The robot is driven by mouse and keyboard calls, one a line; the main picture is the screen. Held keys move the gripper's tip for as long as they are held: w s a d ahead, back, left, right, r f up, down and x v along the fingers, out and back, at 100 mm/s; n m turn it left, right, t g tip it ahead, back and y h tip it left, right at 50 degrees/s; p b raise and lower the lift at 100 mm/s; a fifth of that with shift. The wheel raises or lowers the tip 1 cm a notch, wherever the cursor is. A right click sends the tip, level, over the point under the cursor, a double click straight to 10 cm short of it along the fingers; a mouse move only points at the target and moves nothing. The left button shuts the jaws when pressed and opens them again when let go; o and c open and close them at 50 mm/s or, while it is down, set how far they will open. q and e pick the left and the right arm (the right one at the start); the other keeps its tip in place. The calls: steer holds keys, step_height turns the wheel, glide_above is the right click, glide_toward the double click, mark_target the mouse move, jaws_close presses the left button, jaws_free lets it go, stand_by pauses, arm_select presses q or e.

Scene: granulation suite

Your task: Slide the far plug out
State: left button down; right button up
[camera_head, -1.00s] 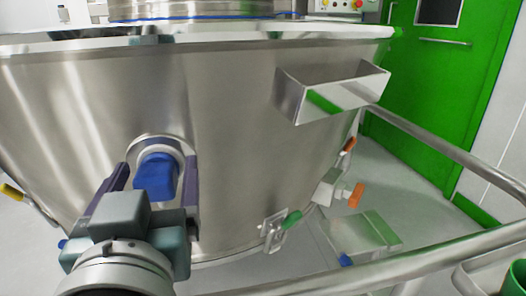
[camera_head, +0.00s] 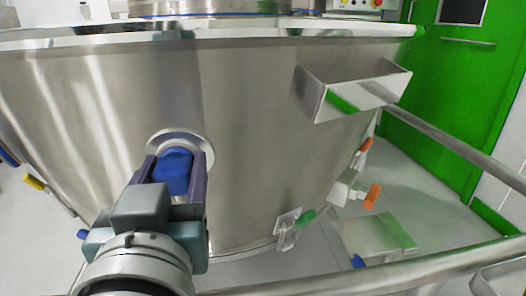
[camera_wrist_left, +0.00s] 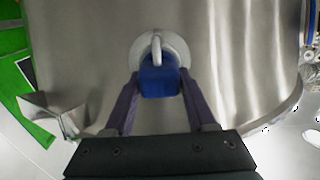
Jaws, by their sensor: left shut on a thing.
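A blue plug (camera_head: 173,171) sits at a round metal port (camera_head: 187,138) on the side of a large steel vessel (camera_head: 250,130). My left gripper (camera_head: 178,172) has one finger on each side of the plug and is shut on it. In the left wrist view the blue plug (camera_wrist_left: 159,80) lies between the two purple fingers (camera_wrist_left: 158,88), in front of the pale ring of the port (camera_wrist_left: 172,44). I cannot tell how deep the plug sits in the port. My right gripper is not in view.
An open steel tray (camera_head: 362,96) juts from the vessel on the right. A metal rail (camera_head: 450,143) runs along the right and front. A green door (camera_head: 470,75) stands behind.

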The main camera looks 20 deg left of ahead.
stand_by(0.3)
arm_select(q)
steer(key=b+v, duration=0.2)
steer(key=shift+s+d+f, duration=0.15)
steer(key=shift+s+f, duration=0.05)
steer(key=shift+s, duration=0.1)
steer(key=shift+s+d+r, duration=0.1)
steer(key=shift+s+d, duration=0.1)
steer(key=shift+s, duration=0.1)
steer(key=shift+r, duration=0.15)
steer(key=shift+c, duration=1.4)
jaws_free()
glide_toward(170, 181)
steer(key=shift+b+v, duration=0.4)
steer(key=shift+v, duration=0.4)
